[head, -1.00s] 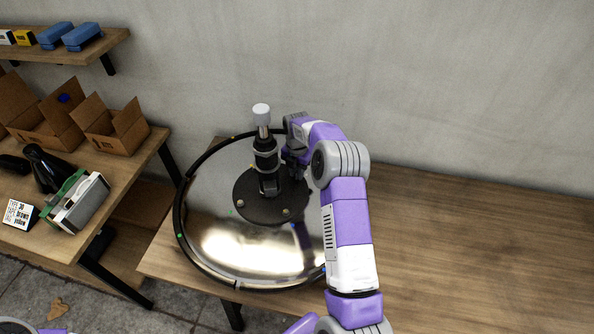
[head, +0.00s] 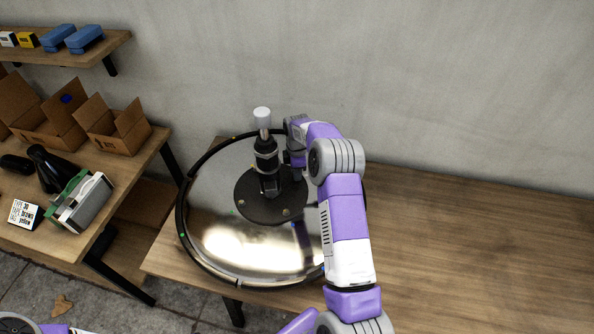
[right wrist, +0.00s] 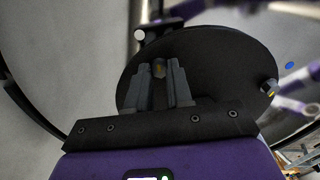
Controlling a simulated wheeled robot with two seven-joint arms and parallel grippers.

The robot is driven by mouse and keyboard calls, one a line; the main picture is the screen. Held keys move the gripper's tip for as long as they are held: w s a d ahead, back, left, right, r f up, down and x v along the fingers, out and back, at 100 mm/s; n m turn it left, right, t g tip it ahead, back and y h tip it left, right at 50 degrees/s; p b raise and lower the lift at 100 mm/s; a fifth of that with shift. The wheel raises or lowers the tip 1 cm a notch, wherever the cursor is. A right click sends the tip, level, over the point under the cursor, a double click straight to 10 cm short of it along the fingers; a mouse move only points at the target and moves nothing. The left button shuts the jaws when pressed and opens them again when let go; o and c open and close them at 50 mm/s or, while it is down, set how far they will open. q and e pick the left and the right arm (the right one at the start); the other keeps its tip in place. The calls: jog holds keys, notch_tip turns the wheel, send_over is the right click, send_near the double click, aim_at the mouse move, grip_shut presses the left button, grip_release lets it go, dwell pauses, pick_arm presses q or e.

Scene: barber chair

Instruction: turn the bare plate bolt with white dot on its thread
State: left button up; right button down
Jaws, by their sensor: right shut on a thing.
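The chair base is a shiny metal disc (head: 225,248) with a black round plate (head: 258,214) and an upright post (head: 266,160) on it. Plate bolts show at the front left (head: 241,203) and front right (head: 286,212). My right gripper (head: 292,166) is at the plate's far right side, mostly hidden by my arm. In the right wrist view its fingers (right wrist: 164,88) are shut on a plate bolt (right wrist: 159,69), whose head shows between the fingertips. No white dot can be made out on it. Another plate bolt (right wrist: 268,88) stands at the plate's right edge. My left gripper is out of view.
The base lies on a wooden table (head: 460,230) that is clear to the right. A grey wall (head: 420,80) stands behind. A side table at left holds open cardboard boxes (head: 118,130), a dark bottle (head: 50,168) and a label card (head: 24,213).

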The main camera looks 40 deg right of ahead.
jog(key=m, duration=0.5)
jog(key=shift+m, duration=0.3)
jog(key=m, duration=0.6)
jog(key=shift+p, duration=0.4)
jog(key=m, duration=0.5)
jog(key=shift+m, duration=0.4)
jog(key=m+p, duration=0.1)
jog(key=m, duration=0.4)
jog(key=shift+m, duration=0.3)
jog(key=c, duration=1)
grip_release()
jog(key=shift+r+p, duration=0.45)
jog(key=shift+r, duration=3.35)
